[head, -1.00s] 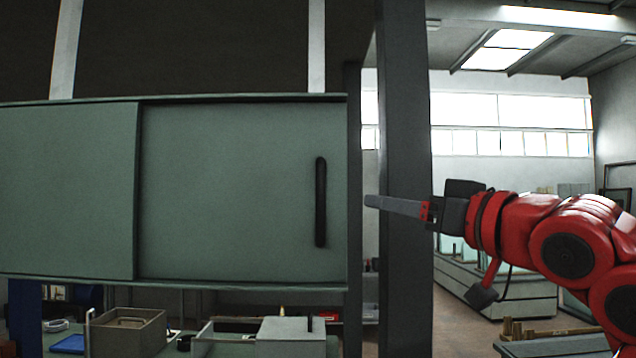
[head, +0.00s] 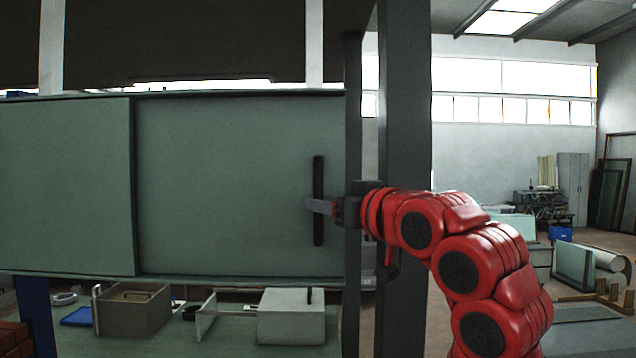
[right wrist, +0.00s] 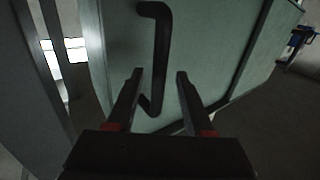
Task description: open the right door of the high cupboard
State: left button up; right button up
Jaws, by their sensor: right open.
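The high cupboard (head: 70,273) is grey-green with two sliding doors. Its right door (head: 230,190) sits behind the left door (head: 65,190) and fills the right part of the front. The right door's upright black handle (head: 318,172) is near its right edge; it also shows in the right wrist view (right wrist: 160,50). My right gripper (head: 312,206) is at the handle's lower half. In the right wrist view its open fingers (right wrist: 160,74) point at the door, with the handle's lower end showing between them. Contact cannot be told. My left gripper is not in view.
A dark upright post (head: 404,180) stands just right of the cupboard, behind my right arm. Below the cupboard, a bench holds a brown open box (head: 135,315), a blue tray (head: 76,317) and a pale box (head: 291,318).

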jog(key=shift+p+x, duration=0.3)
jog(key=shift+x, duration=0.85)
jog(key=shift+d, duration=0.1)
grip_shut()
dwell(0.5)
